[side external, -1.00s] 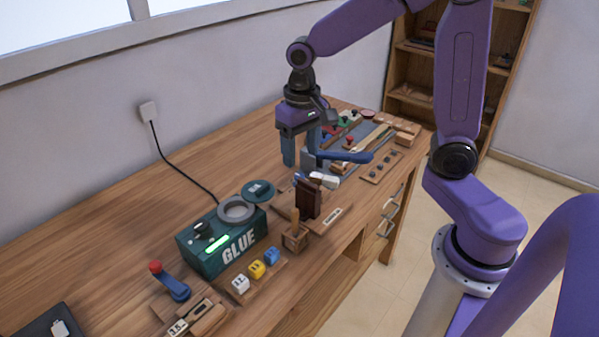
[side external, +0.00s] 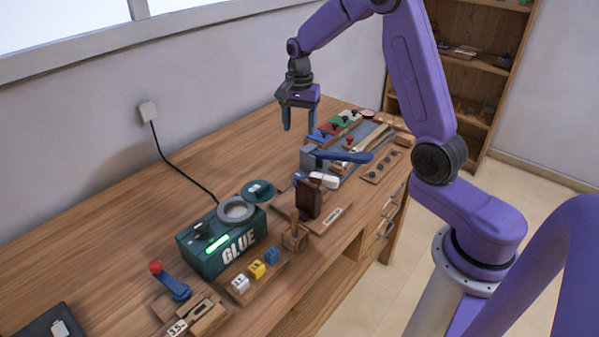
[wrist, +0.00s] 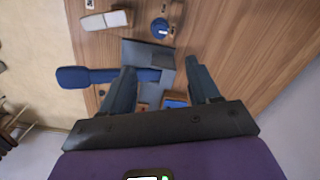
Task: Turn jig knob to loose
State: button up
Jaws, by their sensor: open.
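My gripper (side external: 299,129) is open and empty, held above the bench near the grey jig-like block (side external: 309,158) with a long blue handle (side external: 345,155). In the wrist view, the gripper (wrist: 160,68) has its fingers spread, with the grey block (wrist: 148,52) partly between them and the blue handle (wrist: 80,77) to the left. Coloured plates with small dark knobs (side external: 335,124) lie behind the block. A small red knob (side external: 348,139) stands near them. I cannot tell which part is the jig knob, or its setting.
The green glue box (side external: 222,243) stands further forward, with a grey ring on it. The bench's left rear (side external: 215,140) is clear.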

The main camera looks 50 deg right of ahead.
notch_tip(320, 180, down, 16)
jog(key=shift+f, duration=0.2)
dwell(0.4)
jog(key=c, duration=1)
